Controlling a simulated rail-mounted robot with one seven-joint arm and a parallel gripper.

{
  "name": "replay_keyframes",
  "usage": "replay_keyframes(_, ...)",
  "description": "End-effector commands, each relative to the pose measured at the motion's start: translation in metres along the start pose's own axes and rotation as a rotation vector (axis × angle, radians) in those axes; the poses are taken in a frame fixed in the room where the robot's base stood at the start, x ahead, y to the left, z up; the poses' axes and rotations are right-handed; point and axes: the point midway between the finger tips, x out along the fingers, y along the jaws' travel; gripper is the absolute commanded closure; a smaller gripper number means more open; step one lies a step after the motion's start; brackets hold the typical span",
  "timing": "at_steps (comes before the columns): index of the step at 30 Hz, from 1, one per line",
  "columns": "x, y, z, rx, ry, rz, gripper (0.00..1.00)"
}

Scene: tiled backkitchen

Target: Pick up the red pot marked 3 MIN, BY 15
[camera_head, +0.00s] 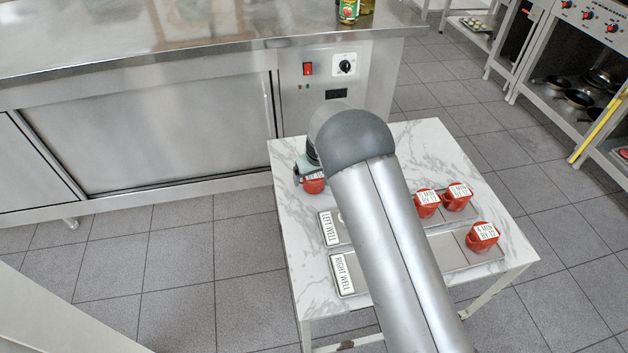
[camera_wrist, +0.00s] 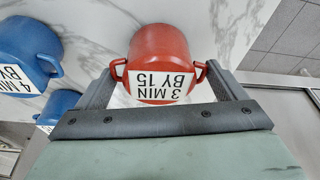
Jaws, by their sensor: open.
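The red pot marked 3 MIN, BY 15 (camera_wrist: 158,48) shows in the wrist view, its label upside down and a handle on each side. My gripper (camera_wrist: 160,82) is open, with one finger on each side of the pot's near part, close to the handles. I cannot tell whether the fingers touch it. In the head view, my gripper (camera_head: 307,172) is at the far left part of the marble-topped table (camera_head: 295,215), and part of the red pot (camera_head: 315,186) shows just under it. My arm hides much of the table there.
Blue pots (camera_wrist: 28,50) stand left of the red pot in the wrist view, one marked 4 MIN. In the head view, trays labelled LEFT WELL (camera_head: 328,228) and RIGHT WELL (camera_head: 342,274) hold other labelled red pots (camera_head: 482,237). A steel counter (camera_head: 180,50) stands behind the table.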

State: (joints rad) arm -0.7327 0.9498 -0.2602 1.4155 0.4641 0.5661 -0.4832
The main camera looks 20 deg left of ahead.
Motion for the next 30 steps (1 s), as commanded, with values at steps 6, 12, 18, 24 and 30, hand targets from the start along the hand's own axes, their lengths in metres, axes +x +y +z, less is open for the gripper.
replay_keyframes(6,0.022,0.001,0.000,0.001,0.000,0.001,0.10)
replay_keyframes(12,0.023,0.001,0.000,0.001,0.000,0.001,0.10)
replay_keyframes(18,0.023,0.001,0.000,0.001,0.000,0.001,0.57)
replay_keyframes(24,0.022,0.001,-0.001,0.001,0.002,0.001,0.67)
replay_keyframes(30,0.018,0.001,-0.002,0.001,0.003,0.001,0.67)
